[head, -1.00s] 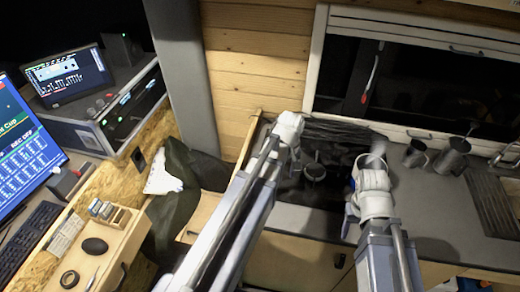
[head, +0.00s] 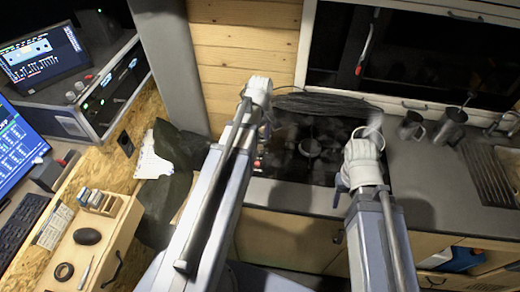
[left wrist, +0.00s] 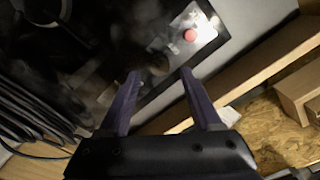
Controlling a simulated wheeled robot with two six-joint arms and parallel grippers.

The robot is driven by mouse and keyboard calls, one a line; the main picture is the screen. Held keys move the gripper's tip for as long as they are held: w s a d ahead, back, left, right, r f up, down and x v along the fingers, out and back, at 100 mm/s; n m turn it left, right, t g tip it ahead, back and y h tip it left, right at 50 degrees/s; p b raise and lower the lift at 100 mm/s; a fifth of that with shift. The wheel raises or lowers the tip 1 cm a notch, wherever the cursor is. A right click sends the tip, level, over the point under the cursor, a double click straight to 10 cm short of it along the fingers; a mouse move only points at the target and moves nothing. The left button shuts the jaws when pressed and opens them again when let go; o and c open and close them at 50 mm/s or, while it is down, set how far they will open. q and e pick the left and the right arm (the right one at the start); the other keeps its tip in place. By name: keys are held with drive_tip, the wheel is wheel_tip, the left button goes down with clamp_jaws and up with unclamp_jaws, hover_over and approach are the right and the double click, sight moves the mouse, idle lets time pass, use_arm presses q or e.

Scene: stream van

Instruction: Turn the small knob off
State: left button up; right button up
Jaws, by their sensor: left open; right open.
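The dark stove top (head: 290,140) lies on the counter behind my arms. In the left wrist view, a small dim rounded shape that looks like a knob (left wrist: 157,62) sits just beyond and between my left fingertips. A red round button (left wrist: 190,35) on a bright metal plate (left wrist: 205,26) is up and right of it. My left gripper (left wrist: 160,74) is open with nothing between its purple fingers. In the head view, my left gripper (head: 266,122) is over the stove's left side, fingers mostly hidden. My right gripper (head: 364,150) is at the stove's right edge, open, its fingers hardly visible.
Dark coiled cable (head: 325,103) lies behind the stove. Metal mugs (head: 450,127) stand on the counter to the right. A wooden desk (head: 85,262) with a keyboard (head: 18,222) is at the left. A dark chair (head: 172,190) stands between desk and stove.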

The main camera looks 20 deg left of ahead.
sight(260, 147)
use_arm(q)
wheel_tip(260, 147, down, 4)
drive_tip(key=b, duration=0.3)
use_arm(e)
wheel_tip(260, 147, down, 4)
use_arm(q)
clamp_jaws()
